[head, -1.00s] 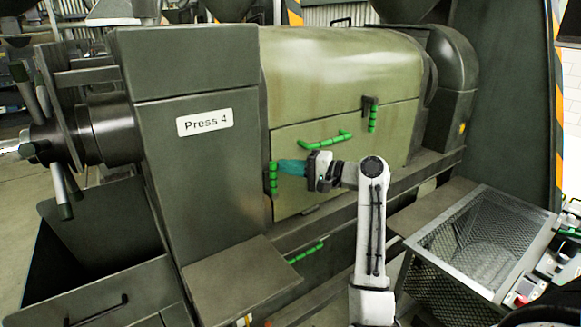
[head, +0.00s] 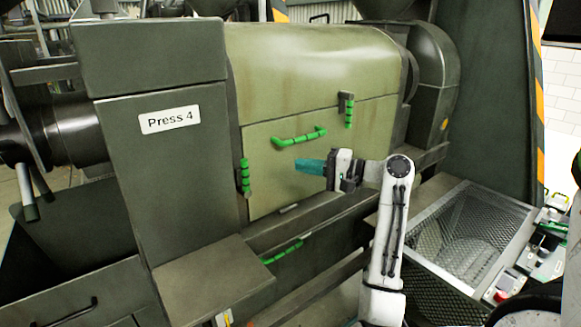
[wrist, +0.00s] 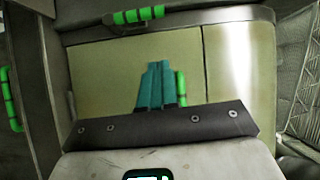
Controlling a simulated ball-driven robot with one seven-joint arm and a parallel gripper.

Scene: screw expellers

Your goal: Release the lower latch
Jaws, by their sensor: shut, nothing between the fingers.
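The lower latch (head: 244,177) is a green-gripped bar on a dark mount at the left edge of the pale green panel (head: 272,195) of Press 4. It stands upright. In the wrist view the lower latch (wrist: 138,15) lies across the top, beyond my fingertips. The upper latch (head: 347,108) is also upright, at the panel's upper right. My gripper (head: 297,166) has teal fingers pointing left, shut and empty, to the right of the lower latch with a clear gap. The closed fingers (wrist: 157,65) show over the panel in the wrist view.
A green handle (head: 299,137) sits on the panel above my gripper and shows right of the fingers in the wrist view (wrist: 181,88). Another green handle (head: 281,253) is lower down. A mesh bin (head: 465,240) stands at right and a grey ledge (head: 212,278) juts out at lower left.

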